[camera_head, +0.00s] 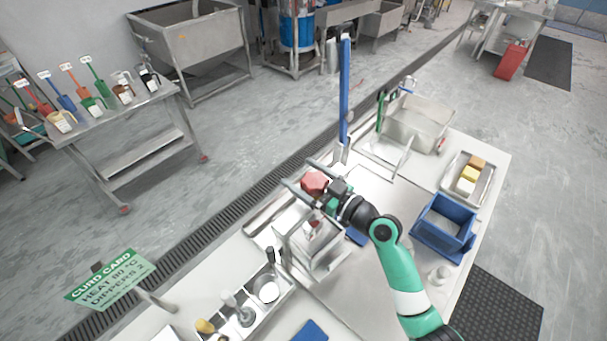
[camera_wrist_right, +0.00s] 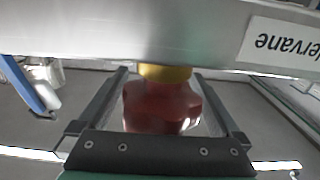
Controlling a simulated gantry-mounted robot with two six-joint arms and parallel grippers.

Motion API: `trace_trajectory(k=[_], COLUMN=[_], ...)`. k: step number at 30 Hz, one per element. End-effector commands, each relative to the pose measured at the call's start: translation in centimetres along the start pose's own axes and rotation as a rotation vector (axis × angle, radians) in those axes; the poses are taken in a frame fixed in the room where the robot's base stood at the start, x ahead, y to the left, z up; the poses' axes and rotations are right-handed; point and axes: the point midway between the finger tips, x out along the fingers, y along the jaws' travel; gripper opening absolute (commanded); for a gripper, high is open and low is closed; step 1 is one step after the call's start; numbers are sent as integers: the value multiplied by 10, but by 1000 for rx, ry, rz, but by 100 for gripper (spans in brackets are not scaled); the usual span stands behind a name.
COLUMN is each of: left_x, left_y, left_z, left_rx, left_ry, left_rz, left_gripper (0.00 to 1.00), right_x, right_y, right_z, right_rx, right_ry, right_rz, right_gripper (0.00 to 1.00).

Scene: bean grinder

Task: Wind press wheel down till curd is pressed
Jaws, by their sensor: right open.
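The red lobed press wheel (camera_head: 314,183) stands above the metal press (camera_head: 318,250) near the middle of the table. In the right wrist view the wheel (camera_wrist_right: 160,106) lies between the two fingers, with a yellow collar (camera_wrist_right: 164,73) at its far end. My right gripper (camera_head: 303,174) is open around the wheel; gaps show between the wheel and the fingers. It also shows open in the right wrist view (camera_wrist_right: 162,80). The curd cannot be made out. My left gripper is not in view.
A blue upright post (camera_head: 344,90) stands behind the wheel. A steel basin (camera_head: 418,122), a tray of blocks (camera_head: 468,178) and a blue bin (camera_head: 443,222) are to the right. A utensil tray (camera_head: 245,305) is at front left. A grey labelled beam (camera_wrist_right: 130,30) crosses the wrist view.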

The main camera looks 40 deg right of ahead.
Motion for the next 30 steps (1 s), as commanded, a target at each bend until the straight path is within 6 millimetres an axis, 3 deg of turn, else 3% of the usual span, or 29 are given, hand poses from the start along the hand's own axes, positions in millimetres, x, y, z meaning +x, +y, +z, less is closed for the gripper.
trace_trajectory(k=[3, 16, 30], left_x=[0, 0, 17], left_y=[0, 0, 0], left_z=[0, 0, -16], left_rx=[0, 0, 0], left_ry=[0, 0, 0], left_rz=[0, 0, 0], left_gripper=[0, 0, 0], right_x=[0, -1, 0], right_y=[0, 0, 4], right_z=[0, 0, -3], right_rx=[0, 0, 6], right_ry=[0, 1, -7], right_rz=[0, 0, 101], right_gripper=[100, 24, 24])
